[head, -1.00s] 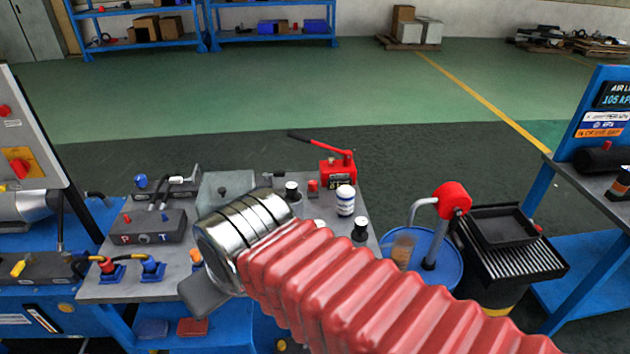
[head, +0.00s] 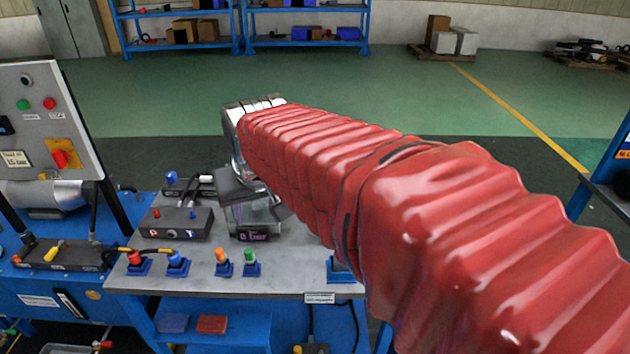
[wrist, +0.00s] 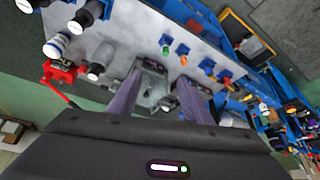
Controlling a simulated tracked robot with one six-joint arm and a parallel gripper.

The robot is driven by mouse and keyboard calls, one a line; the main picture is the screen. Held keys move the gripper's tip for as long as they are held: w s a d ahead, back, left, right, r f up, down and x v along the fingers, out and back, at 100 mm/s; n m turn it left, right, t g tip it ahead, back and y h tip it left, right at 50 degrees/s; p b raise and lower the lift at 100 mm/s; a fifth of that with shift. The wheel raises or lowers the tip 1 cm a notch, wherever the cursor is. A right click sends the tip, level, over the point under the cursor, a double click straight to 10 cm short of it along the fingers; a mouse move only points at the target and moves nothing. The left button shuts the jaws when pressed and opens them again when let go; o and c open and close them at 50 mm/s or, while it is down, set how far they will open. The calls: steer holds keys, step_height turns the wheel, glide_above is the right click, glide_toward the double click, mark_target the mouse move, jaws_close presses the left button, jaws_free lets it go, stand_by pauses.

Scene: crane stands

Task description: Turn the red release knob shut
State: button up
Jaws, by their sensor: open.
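The red hand pump (wrist: 60,72) with its lever shows at the left of the wrist view, beside the bottles; in the head view it is hidden behind my arm. I cannot make out a release knob on it. A small red knob (head: 158,213) stands on the dark P/T block (head: 183,223) at the left of the bench in the head view. My gripper (wrist: 158,88) is open, its two fingers pointing down at a grey block (wrist: 150,78) on the bench. In the head view a grey labelled block (head: 252,234) stands at the wrist.
Orange (head: 223,262) and green (head: 250,262) couplings stand near the bench's front edge, right of red (head: 135,262) and blue (head: 178,263) hose couplings. A control panel (head: 45,125) rises at the left. My arm covers the bench's right side.

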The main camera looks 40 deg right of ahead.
steer(key=w+d+f+m+g+h, duration=0.1)
steer(key=w+d+f+m, duration=0.1)
steer(key=w+d, duration=0.55)
steer(key=w+d+f+m, duration=0.2)
steer(key=w+d, duration=0.2)
steer(key=d, duration=0.7)
steer(key=w+d+f+m, duration=0.1)
steer(key=d+f, duration=0.1)
steer(key=d, duration=0.4)
steer(key=w+d+f+m+g, duration=0.1)
steer(key=d+f, duration=0.2)
steer(key=d, duration=0.2)
steer(key=w+d+f+m+h, duration=0.1)
steer(key=d+f, duration=0.2)
steer(key=d, duration=0.3)
steer(key=shift+d+f+m, duration=0.2)
steer(key=shift+d+m, duration=0.1)
steer(key=shift+g, duration=0.3)
steer(key=x, duration=1.3)
steer(key=shift+w+d+f, duration=0.1)
steer(key=shift+d+f, duration=0.05)
steer(key=shift+f, duration=0.15)
steer(key=shift+c, duration=0.2)
